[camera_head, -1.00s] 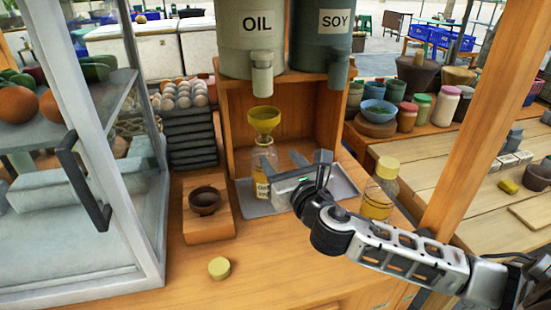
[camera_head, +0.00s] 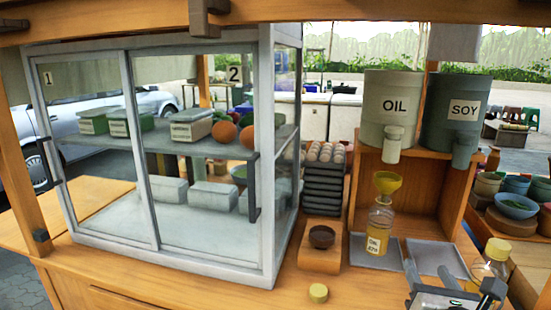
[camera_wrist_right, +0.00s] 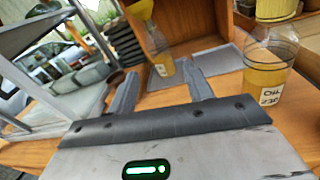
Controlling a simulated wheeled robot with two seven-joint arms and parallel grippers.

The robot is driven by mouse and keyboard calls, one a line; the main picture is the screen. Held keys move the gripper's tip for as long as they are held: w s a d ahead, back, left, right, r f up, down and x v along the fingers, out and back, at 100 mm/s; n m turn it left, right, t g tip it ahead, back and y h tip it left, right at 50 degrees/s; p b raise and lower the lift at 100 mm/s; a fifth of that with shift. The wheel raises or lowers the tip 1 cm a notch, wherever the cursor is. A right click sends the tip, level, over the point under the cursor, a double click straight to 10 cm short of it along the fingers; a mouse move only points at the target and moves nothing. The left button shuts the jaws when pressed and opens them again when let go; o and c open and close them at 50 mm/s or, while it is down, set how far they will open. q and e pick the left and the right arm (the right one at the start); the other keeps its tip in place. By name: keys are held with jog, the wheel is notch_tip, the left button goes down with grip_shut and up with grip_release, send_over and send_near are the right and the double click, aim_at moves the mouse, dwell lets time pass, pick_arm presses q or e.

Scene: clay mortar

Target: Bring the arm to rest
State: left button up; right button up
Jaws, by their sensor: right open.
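My right gripper (camera_head: 428,268) is at the lower right of the head view, in front of the grey tray (camera_head: 362,251). In the right wrist view its two fingers (camera_wrist_right: 162,82) are spread with nothing between them. A labelled bottle of amber liquid (camera_head: 378,243) stands upright on the tray, apart from the gripper, with a yellow funnel (camera_head: 387,182) in its neck. A second amber bottle (camera_head: 488,268) with a yellow cap stands to the gripper's right; a labelled bottle also shows at the right of the wrist view (camera_wrist_right: 268,85). My left gripper is not in view.
OIL (camera_head: 388,108) and SOY (camera_head: 455,125) dispensers stand on a wooden shelf (camera_head: 420,185). A glass cabinet (camera_head: 155,225) fills the left. A dark bowl (camera_head: 321,237) sits on a wooden block (camera_head: 318,262).

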jog(key=s+a+f+m+g, duration=0.2)
jog(key=s+f+m+g, duration=0.45)
jog(key=f+m, duration=0.6)
jog(key=s+a+f+m+g+y, duration=0.2)
jog(key=s+a+m+g, duration=0.15)
jog(key=s+m, duration=0.55)
jog(key=s+a+f+m+g+y, duration=0.1)
jog(key=s+a+f+m+g, duration=0.2)
jog(key=s+m, duration=0.55)
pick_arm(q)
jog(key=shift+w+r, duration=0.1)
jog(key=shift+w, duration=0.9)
pick_arm(e)
jog(key=w+a+f+t+y, duration=0.2)
jog(key=w+a+f+t, duration=0.2)
jog(key=w+f+t, duration=0.2)
jog(key=shift+a+f+y, duration=0.25)
jog(key=shift+a+y, duration=0.05)
jog(key=shift+y, duration=0.1)
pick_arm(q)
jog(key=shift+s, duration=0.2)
pick_arm(e)
jog(key=shift+w, duration=0.1)
